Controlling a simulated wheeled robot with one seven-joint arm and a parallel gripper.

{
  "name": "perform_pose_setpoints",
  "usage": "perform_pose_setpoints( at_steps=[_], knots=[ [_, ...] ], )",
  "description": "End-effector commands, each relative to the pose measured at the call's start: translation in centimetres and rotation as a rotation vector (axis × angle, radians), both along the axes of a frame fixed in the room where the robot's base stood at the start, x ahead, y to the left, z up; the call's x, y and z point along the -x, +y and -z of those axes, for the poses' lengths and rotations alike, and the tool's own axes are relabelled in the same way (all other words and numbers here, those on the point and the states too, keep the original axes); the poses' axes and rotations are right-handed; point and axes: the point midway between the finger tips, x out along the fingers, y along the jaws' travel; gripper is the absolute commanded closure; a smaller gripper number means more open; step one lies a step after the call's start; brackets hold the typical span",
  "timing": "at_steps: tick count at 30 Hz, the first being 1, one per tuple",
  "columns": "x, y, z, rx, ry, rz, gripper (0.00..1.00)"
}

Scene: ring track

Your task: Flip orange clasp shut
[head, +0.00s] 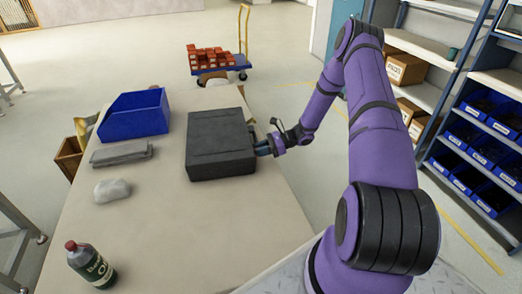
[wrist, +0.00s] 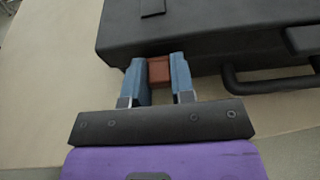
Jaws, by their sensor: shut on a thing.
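A dark grey case (head: 220,145) lies closed on the table, and its side with a black handle (wrist: 265,82) shows in the wrist view. The orange clasp (wrist: 159,70) is a small brownish-orange block on that side, left of the handle. My gripper (wrist: 160,76) has its two blue fingers on either side of the clasp, shut on it. In the head view my gripper (head: 264,148) reaches the right side of the case, and the clasp is hidden there. I cannot tell whether the clasp is latched.
Shelves (head: 475,110) stand at the right. A trolley (head: 215,68) with red blocks stands behind the table.

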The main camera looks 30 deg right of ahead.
Motion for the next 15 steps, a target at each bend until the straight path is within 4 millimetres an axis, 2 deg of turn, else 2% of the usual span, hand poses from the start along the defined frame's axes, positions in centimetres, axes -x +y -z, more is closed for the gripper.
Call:
perform_pose_setpoints(
  at_steps=[1,2,3,5,15],
  knots=[
    [-0.02,-0.01,-0.01,0.0,0.0,0.0,1.0],
    [-0.03,-0.02,-0.01,0.0,0.0,0.0,0.72],
    [-0.03,-0.02,-0.01,0.0,-0.001,0.0,0.63],
    [-0.03,-0.02,-0.01,-0.001,0.0,0.0,0.51],
    [0.07,-0.29,-0.09,0.0,-0.002,0.001,0.51]
  ],
)
